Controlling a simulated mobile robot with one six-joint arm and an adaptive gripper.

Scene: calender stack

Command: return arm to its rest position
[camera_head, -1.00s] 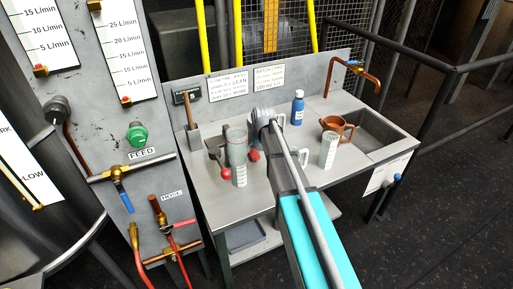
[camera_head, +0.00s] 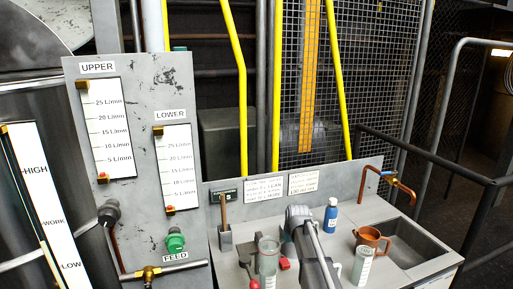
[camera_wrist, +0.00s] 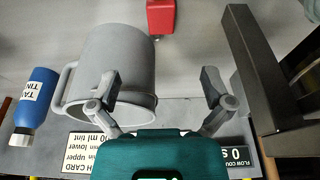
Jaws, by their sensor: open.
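My gripper (camera_wrist: 160,88) is open in the wrist view, with its two fingers spread and nothing held between them. A grey mug (camera_wrist: 105,62) lies in view just beyond the left finger, which overlaps it; I cannot tell whether they touch. In the head view my arm reaches up from the bottom edge over the bench (camera_head: 428,268), with the grey wrist (camera_head: 300,216) near the middle. The fingers and most of the grey mug are hidden there behind my arm.
A blue bottle (camera_head: 331,216), copper cup (camera_head: 369,240) and clear graduated beaker (camera_head: 361,266) stand right of my arm, by the sink (camera_head: 410,243). A larger clear cylinder (camera_head: 268,256) is close on its left. A gauge panel (camera_head: 140,150) stands left; railing (camera_head: 420,160) right.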

